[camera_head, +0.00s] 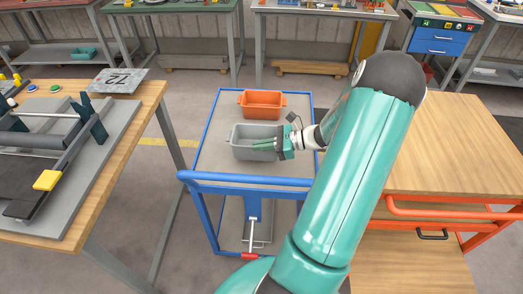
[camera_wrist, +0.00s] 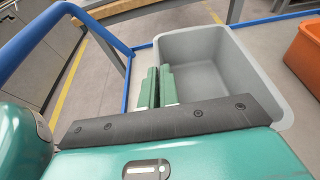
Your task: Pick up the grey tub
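The grey tub (camera_head: 243,133) stands upright on the blue-framed trolley (camera_head: 210,160), in front of the orange tub, in the head view. In the wrist view the grey tub (camera_wrist: 204,47) is open and empty, seen from above. My gripper (camera_head: 264,145) reaches in from the right at the tub's near side. In the wrist view its two green fingers (camera_wrist: 159,87) are close together, one on each side of the tub's wall, with only a thin gap between them. The gripper looks shut on that wall. Whether the tub's base touches the trolley top is hard to tell.
An orange tub (camera_head: 262,104) sits behind the grey tub. The trolley's blue handle (camera_head: 245,180) runs along its near side. A wooden bench with a machine (camera_head: 60,150) is at the left, and a wooden-topped orange-framed cart (camera_head: 450,150) at the right.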

